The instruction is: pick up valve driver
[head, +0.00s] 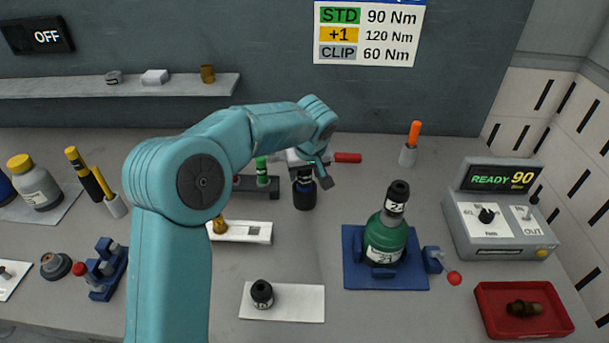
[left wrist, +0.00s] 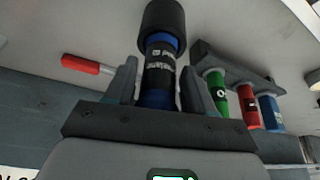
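The valve driver looks to be the black and blue cylinder (head: 304,193) with a white-lettered dark label, upright behind the middle of the bench. In the left wrist view the valve driver (left wrist: 161,68) lies between the fingers, its wide black end pointing away from the palm. My left gripper (head: 316,172) is over its upper part, and the fingers (left wrist: 160,90) stand on either side of it. A narrow gap seems to show beside the left finger, so they look open around it. My right gripper is not in view.
A dark rack (left wrist: 240,68) with green, red and blue cylinders stands close beside the fingers. A red-handled tool (head: 347,157) lies behind. A green bottle (head: 385,238) stands in a blue holder at right. A white plate (head: 298,303) with a black knob lies in front.

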